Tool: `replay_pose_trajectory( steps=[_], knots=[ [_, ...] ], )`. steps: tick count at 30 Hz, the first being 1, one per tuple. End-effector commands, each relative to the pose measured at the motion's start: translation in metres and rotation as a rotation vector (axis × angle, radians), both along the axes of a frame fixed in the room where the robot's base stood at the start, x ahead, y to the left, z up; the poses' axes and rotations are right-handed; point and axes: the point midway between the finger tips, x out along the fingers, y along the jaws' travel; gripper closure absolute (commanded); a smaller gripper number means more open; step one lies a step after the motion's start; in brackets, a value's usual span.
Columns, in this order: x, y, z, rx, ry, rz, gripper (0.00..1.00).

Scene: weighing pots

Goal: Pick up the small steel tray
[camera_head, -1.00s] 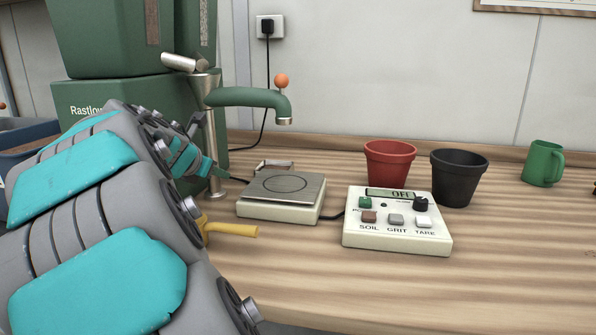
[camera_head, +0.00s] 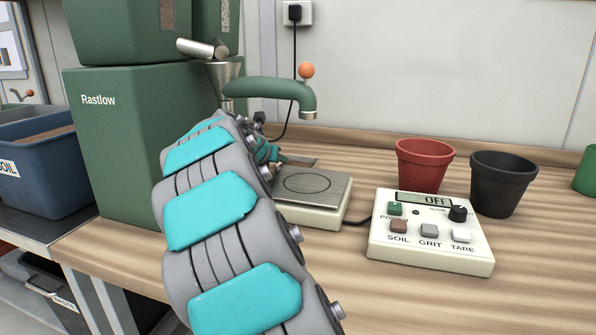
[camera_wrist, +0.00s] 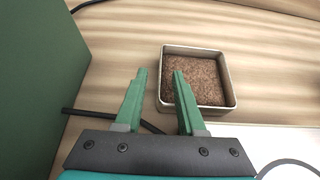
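The small steel tray (camera_wrist: 231,88) is square with thin metal walls and holds brown granular material. It sits on the wooden bench in the wrist view. In the head view a small part of the tray (camera_head: 302,161) shows behind the scale, the rest hidden by my arm. My gripper (camera_wrist: 159,74) is open and empty. In the wrist view its green fingers point at the tray's left wall, one fingertip on each side of it. I cannot tell how high they are above it.
The scale (camera_head: 335,205) stands in front of the tray. Its control box (camera_head: 435,255) reads OFF. A red pot (camera_head: 424,165) and a black pot (camera_head: 500,182) stand to the right. A green dispenser (camera_head: 130,140) with a tap (camera_head: 265,88) rises close on the left.

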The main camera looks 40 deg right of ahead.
Motion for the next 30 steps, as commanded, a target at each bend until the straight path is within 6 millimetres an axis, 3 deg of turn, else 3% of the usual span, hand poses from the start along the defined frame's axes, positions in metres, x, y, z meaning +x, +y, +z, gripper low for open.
replay_pose_trajectory(
  steps=[5,13,23,30],
  knots=[
    [0.009,-0.019,-0.011,0.000,0.001,-0.002,0.61],
    [0.010,-0.021,-0.013,0.001,0.001,-0.001,0.62],
    [0.010,-0.021,-0.013,0.001,0.001,-0.001,0.99],
    [0.010,-0.021,-0.013,0.001,0.000,-0.001,1.00]
  ],
)
